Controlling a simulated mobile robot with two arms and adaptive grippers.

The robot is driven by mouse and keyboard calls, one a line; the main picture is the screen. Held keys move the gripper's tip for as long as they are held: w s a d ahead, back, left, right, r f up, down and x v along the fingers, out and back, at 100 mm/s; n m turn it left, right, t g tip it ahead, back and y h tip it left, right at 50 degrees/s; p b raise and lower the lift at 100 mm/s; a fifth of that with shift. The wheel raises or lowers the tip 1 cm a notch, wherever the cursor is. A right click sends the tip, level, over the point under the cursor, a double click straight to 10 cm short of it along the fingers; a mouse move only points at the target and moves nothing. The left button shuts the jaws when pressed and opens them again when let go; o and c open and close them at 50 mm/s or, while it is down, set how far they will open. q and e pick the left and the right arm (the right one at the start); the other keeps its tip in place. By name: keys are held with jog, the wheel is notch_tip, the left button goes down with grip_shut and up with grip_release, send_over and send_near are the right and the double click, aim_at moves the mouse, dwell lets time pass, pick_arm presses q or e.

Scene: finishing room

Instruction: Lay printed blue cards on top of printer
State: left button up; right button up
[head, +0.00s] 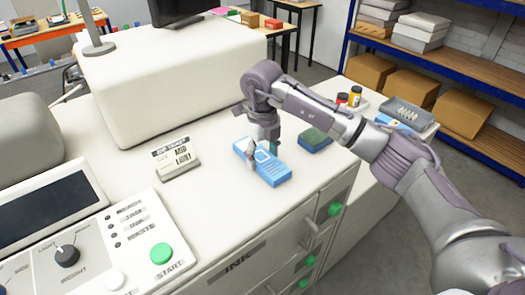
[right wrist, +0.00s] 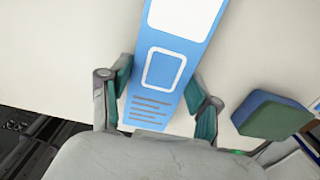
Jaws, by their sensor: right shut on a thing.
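The printed blue cards (head: 274,173) form a flat blue stack with a white outlined panel. They are at the white printer top (head: 215,205), close to its front edge; I cannot tell whether they touch it or hang just above. My right gripper (head: 262,150) points down over the stack and is shut on it. In the right wrist view the blue cards (right wrist: 168,65) lie between the two teal finger pads of my right gripper (right wrist: 163,100). My left gripper is not in view.
A small sign (head: 176,158) stands left of the cards. A green-and-blue block (head: 315,139) lies to their right, also in the right wrist view (right wrist: 270,116). A control panel (head: 130,240) is at front left. A grey tray (head: 408,113) and small jars (head: 355,96) stand farther right.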

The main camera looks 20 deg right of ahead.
aim_at(262, 158)
jog(key=o, duration=1)
jog(key=shift+f, duration=0.15)
jog(key=o, duration=0.5)
jog(key=shift+c, duration=0.2)
jog(key=shift+r, duration=0.45)
notch_tip(262, 158, up, 12)
jog(key=b, duration=0.3)
jog(key=shift+f, duration=0.25)
